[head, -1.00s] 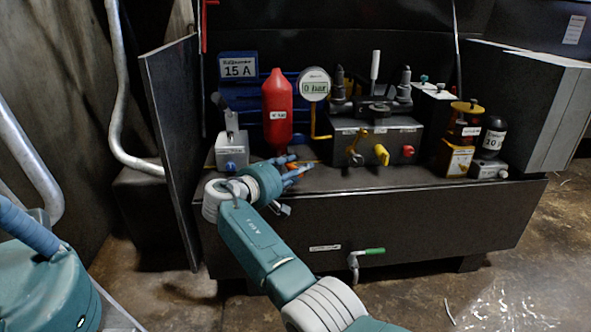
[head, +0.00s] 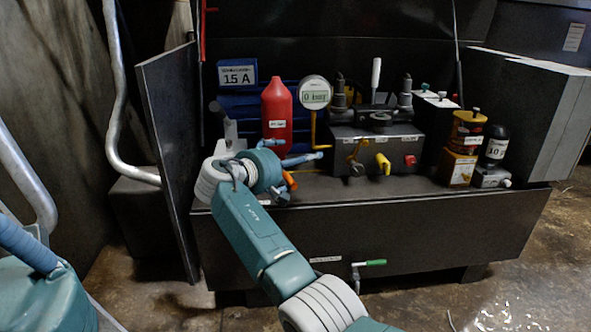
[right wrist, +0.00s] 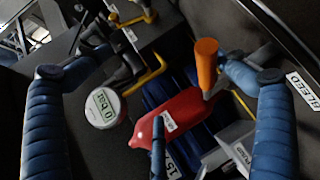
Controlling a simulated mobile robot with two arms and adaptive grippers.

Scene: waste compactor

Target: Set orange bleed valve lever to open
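The orange bleed valve lever (head: 290,181) is at the front left of the dark power unit, partly hidden by my right gripper (head: 300,171). In the right wrist view its orange handle (right wrist: 207,64) stands up beside the tip of the right-hand blue finger. I cannot tell whether they touch. My right gripper (right wrist: 160,110) is open with its blue fingers spread wide and nothing held. A "BLEED" label (right wrist: 304,89) lies beyond that finger. Part of my left arm, perhaps its gripper (head: 35,255), shows at the lower left; its fingertips are not clear.
A red bottle (head: 277,115) and a gauge reading 0 bar (head: 314,92) stand just behind the gripper. A block with yellow levers and a red knob (head: 375,145) is to the right. A green-handled tap (head: 371,263) is on the front face. A dark upright panel (head: 168,150) stands left.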

